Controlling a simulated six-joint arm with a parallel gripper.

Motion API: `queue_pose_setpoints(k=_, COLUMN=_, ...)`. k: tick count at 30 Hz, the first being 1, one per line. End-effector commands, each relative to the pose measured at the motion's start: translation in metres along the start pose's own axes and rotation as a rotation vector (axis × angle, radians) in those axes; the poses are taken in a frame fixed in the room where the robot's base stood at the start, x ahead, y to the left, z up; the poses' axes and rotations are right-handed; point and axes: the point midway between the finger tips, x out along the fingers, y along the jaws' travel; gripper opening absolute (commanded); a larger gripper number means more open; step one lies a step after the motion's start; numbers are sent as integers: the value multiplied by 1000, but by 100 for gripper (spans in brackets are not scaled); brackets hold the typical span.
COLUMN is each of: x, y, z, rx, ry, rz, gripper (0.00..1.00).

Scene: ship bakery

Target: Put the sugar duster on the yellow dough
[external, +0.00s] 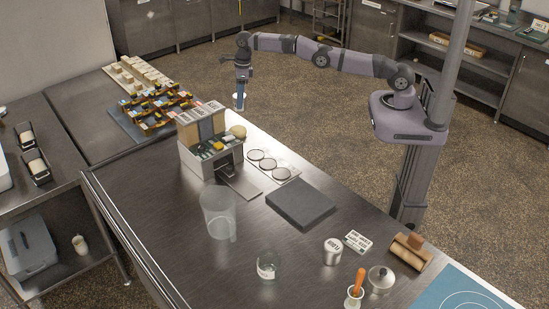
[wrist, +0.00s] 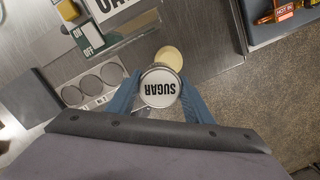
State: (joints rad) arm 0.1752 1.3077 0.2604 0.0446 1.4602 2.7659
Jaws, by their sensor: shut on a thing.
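The sugar duster (wrist: 160,88) is a round white-topped can marked SUGAR. My gripper (wrist: 160,100) is shut on it, with a blue finger on each side. In the external view my gripper (external: 241,82) holds the duster (external: 238,102) in the air, past the table's far edge and above floor level. A pale yellow round dough (external: 237,131) lies by the grey machine near that edge. In the wrist view the dough (wrist: 170,56) lies just beyond the duster, which partly covers it.
The grey machine (external: 195,160) stands left of the dough, with a tray of round discs (external: 268,164) beside it. A rack of small coloured packets (external: 155,112) is at the back left. A dark slab (external: 300,204), clear container (external: 217,213) and labelled can (external: 333,250) stand nearer.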

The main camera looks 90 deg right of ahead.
Motion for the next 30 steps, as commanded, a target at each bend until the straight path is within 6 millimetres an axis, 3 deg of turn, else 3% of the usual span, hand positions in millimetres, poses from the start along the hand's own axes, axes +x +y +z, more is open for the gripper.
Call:
queue_pose_setpoints(k=5, x=6, y=-1, z=-1, rx=2, ry=0, rz=-1, gripper=22)
queue_pose_setpoints(k=18, x=52, y=0, z=-7, rx=-1, ry=1, rz=0, gripper=22)
queue_pose_setpoints(k=30, x=69, y=0, z=-9, rx=-1, ry=2, rz=1, gripper=22)
